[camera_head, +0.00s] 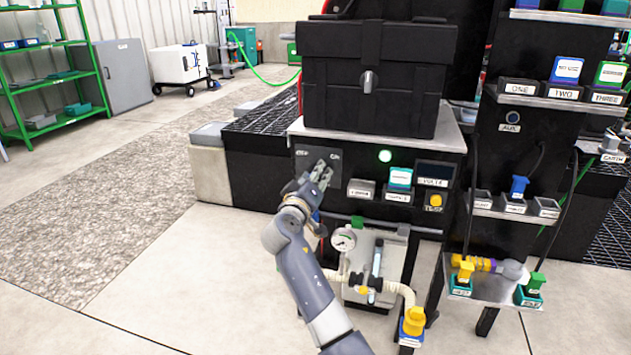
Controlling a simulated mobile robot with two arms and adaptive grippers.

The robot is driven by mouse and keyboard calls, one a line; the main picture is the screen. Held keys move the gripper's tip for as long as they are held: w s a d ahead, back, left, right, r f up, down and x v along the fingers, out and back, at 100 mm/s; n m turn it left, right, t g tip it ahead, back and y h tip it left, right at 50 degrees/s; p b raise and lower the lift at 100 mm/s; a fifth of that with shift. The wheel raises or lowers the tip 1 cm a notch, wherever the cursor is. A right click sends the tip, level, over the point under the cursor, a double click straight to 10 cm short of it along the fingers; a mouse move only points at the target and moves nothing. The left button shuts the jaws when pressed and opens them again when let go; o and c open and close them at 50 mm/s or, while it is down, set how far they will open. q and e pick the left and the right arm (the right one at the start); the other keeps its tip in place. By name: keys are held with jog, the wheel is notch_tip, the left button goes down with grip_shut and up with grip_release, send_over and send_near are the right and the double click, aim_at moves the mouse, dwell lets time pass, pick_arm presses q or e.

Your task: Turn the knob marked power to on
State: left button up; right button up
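The dark control panel (300,166) is on the front of the black bench, at its upper left. Small white markings sit at its upper left and upper right, too small to read surely. My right gripper (322,170) is in front of this panel, its fingers pointing up at it. The fingers and wrist cover the middle of the panel, so the power knob and its setting are hidden. I cannot tell whether the fingers are apart, closed or touching the knob. My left gripper is not in view.
A pressure gauge (343,240) and piping are below. A black case (375,105) stands on top. The floor at left is clear.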

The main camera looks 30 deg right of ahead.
jog(key=shift+d, duration=0.1)
dwell(0.4)
jog(key=o, duration=1.1)
jog(key=shift+c, duration=0.2)
jog(key=v, duration=1.2)
